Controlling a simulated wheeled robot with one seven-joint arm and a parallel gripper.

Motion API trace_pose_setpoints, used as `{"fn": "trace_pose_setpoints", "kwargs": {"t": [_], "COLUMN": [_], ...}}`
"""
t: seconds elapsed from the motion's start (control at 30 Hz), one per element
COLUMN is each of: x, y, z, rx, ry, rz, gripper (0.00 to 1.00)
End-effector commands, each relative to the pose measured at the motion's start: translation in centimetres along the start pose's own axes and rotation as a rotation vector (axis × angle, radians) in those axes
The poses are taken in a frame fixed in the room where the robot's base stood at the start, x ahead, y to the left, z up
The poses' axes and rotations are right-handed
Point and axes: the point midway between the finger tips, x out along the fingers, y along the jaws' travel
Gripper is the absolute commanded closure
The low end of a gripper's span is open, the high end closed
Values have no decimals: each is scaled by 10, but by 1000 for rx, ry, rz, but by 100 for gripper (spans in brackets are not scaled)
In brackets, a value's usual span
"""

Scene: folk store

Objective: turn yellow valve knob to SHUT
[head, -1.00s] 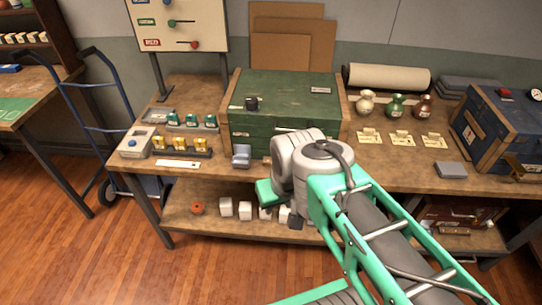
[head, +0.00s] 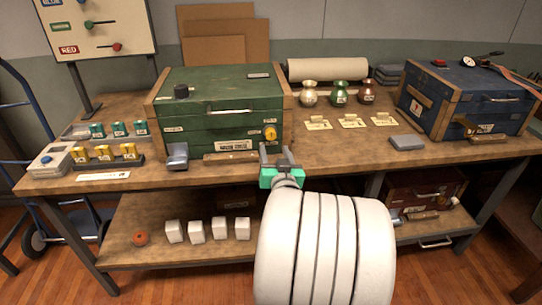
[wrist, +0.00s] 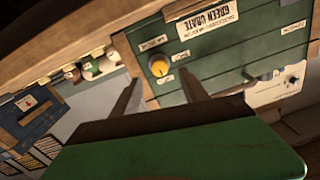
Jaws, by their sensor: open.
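The yellow valve knob (head: 269,132) is on the front face of the green crate (head: 220,124), near its right end. In the wrist view the knob (wrist: 158,66) is a yellow disc with a dark rim, with small labels beside it that are too small to read. My gripper (head: 278,151) is open and empty, just below and in front of the knob in the head view. In the wrist view my two fingers (wrist: 160,84) are spread, and the knob shows between and beyond their tips, apparently untouched.
A wooden-handled tool (head: 230,156) lies at the crate's front edge, left of my gripper. A grey holder (head: 177,155) stands farther left. Several vases, including a green one (head: 340,93), and a blue chest (head: 465,102) stand right. The bench front right of the crate is mostly clear.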

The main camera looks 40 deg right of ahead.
Motion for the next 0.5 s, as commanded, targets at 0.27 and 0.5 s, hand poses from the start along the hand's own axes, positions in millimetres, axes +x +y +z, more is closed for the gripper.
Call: {"fn": "trace_pose_setpoints", "kwargs": {"t": [0.27, 0.5], "x": [44, 75], "y": [2, 2], "z": [-5, -6], "rx": [3, 2], "ry": [12, 14], "rz": [3, 6], "gripper": [48, 48]}}
